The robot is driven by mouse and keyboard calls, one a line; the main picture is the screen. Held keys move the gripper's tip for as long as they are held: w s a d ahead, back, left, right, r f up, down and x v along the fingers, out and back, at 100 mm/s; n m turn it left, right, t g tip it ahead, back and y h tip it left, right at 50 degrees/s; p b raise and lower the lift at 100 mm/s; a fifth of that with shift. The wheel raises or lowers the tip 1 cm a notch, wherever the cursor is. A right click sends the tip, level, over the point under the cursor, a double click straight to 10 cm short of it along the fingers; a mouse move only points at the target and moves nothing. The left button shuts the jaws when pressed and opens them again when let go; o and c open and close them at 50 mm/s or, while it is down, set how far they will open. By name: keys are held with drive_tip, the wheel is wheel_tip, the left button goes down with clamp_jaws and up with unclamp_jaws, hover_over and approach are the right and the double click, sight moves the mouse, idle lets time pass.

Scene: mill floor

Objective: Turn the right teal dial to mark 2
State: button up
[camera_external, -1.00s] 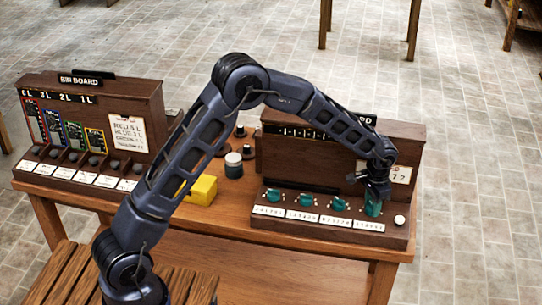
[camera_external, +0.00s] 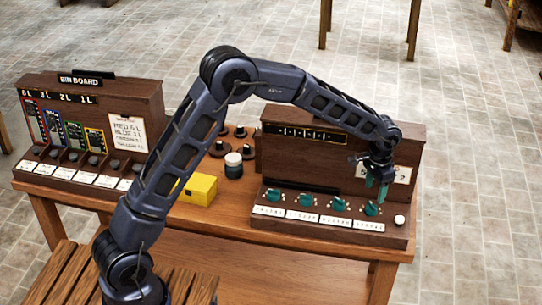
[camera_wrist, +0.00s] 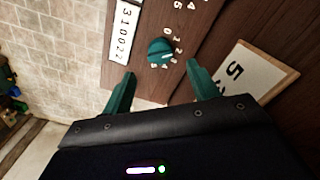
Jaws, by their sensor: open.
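The right teal dial (camera_external: 371,208) is the rightmost in a row of teal dials on the sloped front of the right wooden board. In the wrist view one teal dial (camera_wrist: 161,50) shows with white numerals around it; the mark its pointer faces is too small to read surely. My gripper (camera_external: 376,190) hangs just above and behind the right dial, apart from it. In the wrist view its two teal fingers (camera_wrist: 160,82) are spread wide, with nothing between them, and the dial lies beyond their tips.
Other teal dials (camera_external: 338,204) stand to the left, above white label plates. A white round button (camera_external: 399,220) is at the right end. A pale card (camera_external: 399,174) is on the upright panel behind my gripper. A yellow block (camera_external: 200,190) and the bin board (camera_external: 90,120) are farther left.

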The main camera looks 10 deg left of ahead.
sight(372, 204)
drive_tip(key=shift+r, duration=2)
drive_tip(key=shift+f, duration=0.1)
drive_tip(key=shift+a+f+m, duration=0.15)
drive_tip(key=shift+f+m, duration=1.45)
drive_tip(key=shift+m, duration=0.6)
drive_tip(key=shift+f, duration=3.75)
drive_tip(key=shift+c, duration=0.2)
drive_tip(key=c, duration=0.9)
drive_tip(key=shift+m, duration=0.3)
drive_tip(key=shift+c, duration=0.2)
